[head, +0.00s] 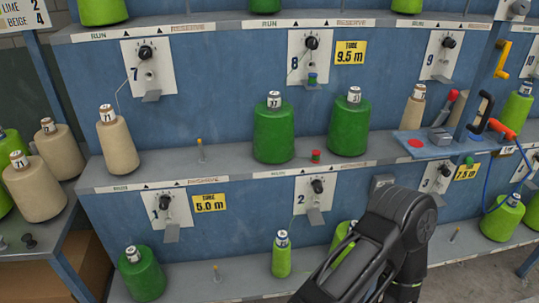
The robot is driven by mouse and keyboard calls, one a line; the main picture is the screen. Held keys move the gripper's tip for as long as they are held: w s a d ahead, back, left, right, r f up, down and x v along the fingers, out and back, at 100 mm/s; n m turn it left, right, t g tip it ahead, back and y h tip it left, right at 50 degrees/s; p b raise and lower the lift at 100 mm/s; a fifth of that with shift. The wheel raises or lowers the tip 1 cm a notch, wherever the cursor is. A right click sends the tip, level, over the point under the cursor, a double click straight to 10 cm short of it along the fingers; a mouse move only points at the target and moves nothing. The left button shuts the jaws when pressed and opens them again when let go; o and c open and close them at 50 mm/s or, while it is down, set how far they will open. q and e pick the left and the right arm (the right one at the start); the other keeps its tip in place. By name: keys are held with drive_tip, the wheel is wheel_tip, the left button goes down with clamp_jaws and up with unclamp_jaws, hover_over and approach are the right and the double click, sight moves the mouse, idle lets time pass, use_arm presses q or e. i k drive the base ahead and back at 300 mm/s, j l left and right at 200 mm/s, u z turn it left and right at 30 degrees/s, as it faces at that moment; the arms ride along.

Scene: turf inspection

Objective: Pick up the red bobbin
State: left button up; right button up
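A small red piece with a green top (316,157), the likeliest red bobbin in view, stands on the middle ledge. A black arm of mine reaches in from the bottom, right of centre, below the ledge. No fingertips show on it, and my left gripper is out of view too.
A blue bracket (442,152) with a red disc and an orange-handled tool (503,131) juts out at right. Beige cones (117,140) stand on the ledge's left and on a side table at far left. The lower ledge holds green cones (142,273) and pegs.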

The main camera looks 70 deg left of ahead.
sight(316, 154)
drive_tip(key=u, duration=1.95)
drive_tip(key=i+j, duration=0.85)
drive_tip(key=j, duration=0.25)
drive_tip(key=z, duration=1.9)
